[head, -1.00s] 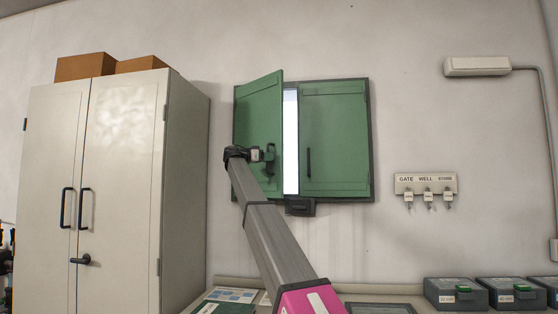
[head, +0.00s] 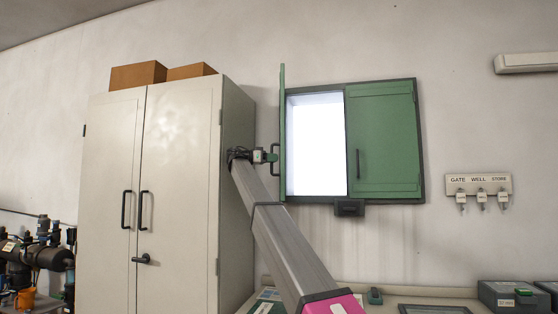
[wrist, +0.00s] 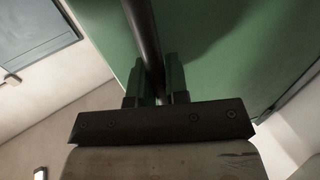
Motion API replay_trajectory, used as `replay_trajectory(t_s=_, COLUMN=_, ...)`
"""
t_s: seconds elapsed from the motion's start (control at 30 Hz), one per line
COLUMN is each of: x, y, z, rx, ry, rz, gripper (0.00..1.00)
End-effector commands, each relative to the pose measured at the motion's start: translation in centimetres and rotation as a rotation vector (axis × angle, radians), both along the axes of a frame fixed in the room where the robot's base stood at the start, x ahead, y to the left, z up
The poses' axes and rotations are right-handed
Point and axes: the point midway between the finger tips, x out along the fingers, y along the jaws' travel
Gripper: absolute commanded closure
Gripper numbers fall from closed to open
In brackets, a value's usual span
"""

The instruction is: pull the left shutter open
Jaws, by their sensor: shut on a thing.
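The left shutter (head: 282,135) is green and stands swung out, seen nearly edge-on in the head view. Bright light fills the opening (head: 316,145) beside it. My gripper (head: 270,154) is at the shutter's dark bar handle. In the wrist view my gripper (wrist: 158,88) has one finger on each side of the handle (wrist: 143,35) and is shut on it, with the green panel (wrist: 215,50) behind. The right shutter (head: 384,140) is green, has its own dark handle, and lies flat in the frame.
A tall pale cabinet (head: 180,190) stands close on the left, beside my gripper and arm, with cardboard boxes (head: 138,75) on top. A key rack (head: 478,185) hangs on the right wall. A counter (head: 440,293) runs below the window. Pipework (head: 40,255) is at far left.

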Motion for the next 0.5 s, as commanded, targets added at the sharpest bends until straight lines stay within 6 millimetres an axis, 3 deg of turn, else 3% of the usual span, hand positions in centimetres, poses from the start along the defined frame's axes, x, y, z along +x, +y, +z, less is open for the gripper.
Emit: replay_trajectory(t_s=0.5, x=-0.14, y=0.76, z=-0.20, rx=0.001, ry=0.007, rz=-0.045, gripper=1.00)
